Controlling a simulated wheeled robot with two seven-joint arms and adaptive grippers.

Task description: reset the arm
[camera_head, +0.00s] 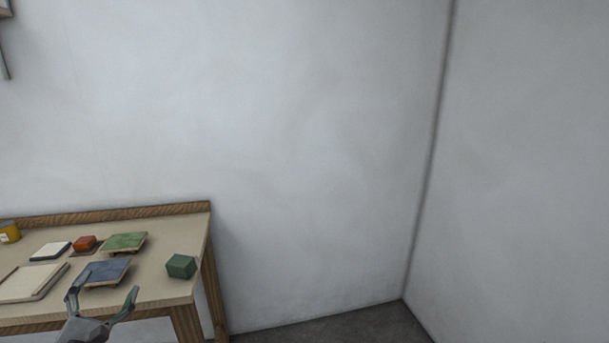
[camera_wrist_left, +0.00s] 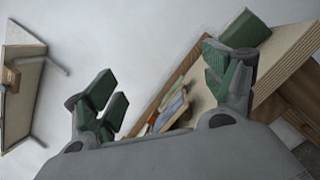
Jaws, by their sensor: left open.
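My left gripper (camera_head: 103,302) is at the lower left of the head view, in front of the workbench (camera_head: 170,290). Its fingers are spread wide with nothing between them. The left wrist view shows the same open gripper (camera_wrist_left: 165,85) with green pads. A green cube (camera_head: 181,266) sits near the bench's right end, right of the gripper; it seems to show behind a finger in the left wrist view (camera_wrist_left: 245,28). My right gripper is not in view.
On the bench are a blue-topped board (camera_head: 108,271), a green-topped board (camera_head: 124,242), a red block (camera_head: 84,242), a dark-edged white slab (camera_head: 50,251), a pale board (camera_head: 30,284) and a yellow item (camera_head: 9,232). Bare floor (camera_head: 340,328) lies right of the bench, before grey walls.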

